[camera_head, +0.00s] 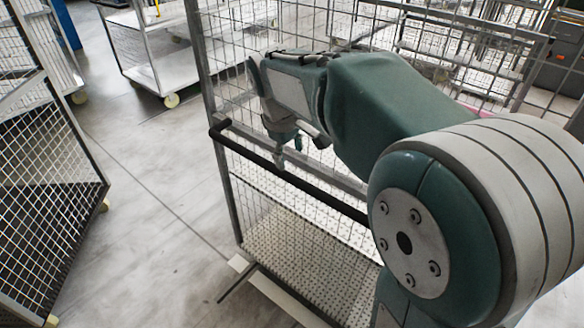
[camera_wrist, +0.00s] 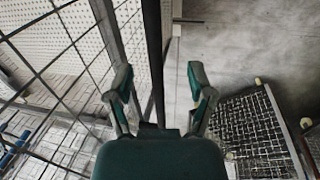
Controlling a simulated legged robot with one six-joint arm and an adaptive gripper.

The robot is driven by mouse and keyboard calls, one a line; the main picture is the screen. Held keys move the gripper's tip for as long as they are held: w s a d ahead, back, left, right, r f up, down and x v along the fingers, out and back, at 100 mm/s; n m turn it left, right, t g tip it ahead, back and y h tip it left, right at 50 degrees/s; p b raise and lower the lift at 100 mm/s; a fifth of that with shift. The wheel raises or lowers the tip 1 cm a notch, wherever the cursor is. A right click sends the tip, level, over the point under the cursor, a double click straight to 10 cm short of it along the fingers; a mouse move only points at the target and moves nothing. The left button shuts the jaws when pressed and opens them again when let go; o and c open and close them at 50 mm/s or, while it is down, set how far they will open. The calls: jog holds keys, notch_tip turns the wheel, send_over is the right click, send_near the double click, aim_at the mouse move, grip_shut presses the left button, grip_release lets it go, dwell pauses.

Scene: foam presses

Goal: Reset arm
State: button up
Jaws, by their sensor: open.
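My gripper (camera_wrist: 160,95) is open and empty in the wrist view, with its two green and grey fingers spread apart. A dark bar of the mesh cart passes between or behind the fingers there; I cannot tell how close it is. In the head view my gripper (camera_head: 290,150) points down beside the wire mesh cart (camera_head: 207,110), near its dark horizontal rail (camera_head: 250,157). My green and grey arm reaches in from the right and covers part of the cart.
A dark mesh cart (camera_head: 40,190) stands at the left, and it also shows in the wrist view (camera_wrist: 250,130). A shelf trolley (camera_head: 165,70) stands behind. Grey floor (camera_head: 150,220) lies clear between the carts. A light strip (camera_head: 285,300) lies at the cart's foot.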

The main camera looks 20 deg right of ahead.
jog(key=shift+s+a+r, duration=0.1)
jog(key=shift+a+r, duration=0.05)
jog(key=shift+r, duration=0.55)
jog(key=s+f+m+t+y, duration=0.1)
jog(key=s+m+t, duration=0.3)
jog(key=s, duration=1.6)
jog(key=f+m, duration=0.1)
jog(key=m, duration=0.1)
jog(key=shift+f+m+y, duration=0.15)
jog(key=shift+m+y, duration=0.25)
jog(key=shift+s, duration=0.1)
jog(key=shift+c, duration=0.9)
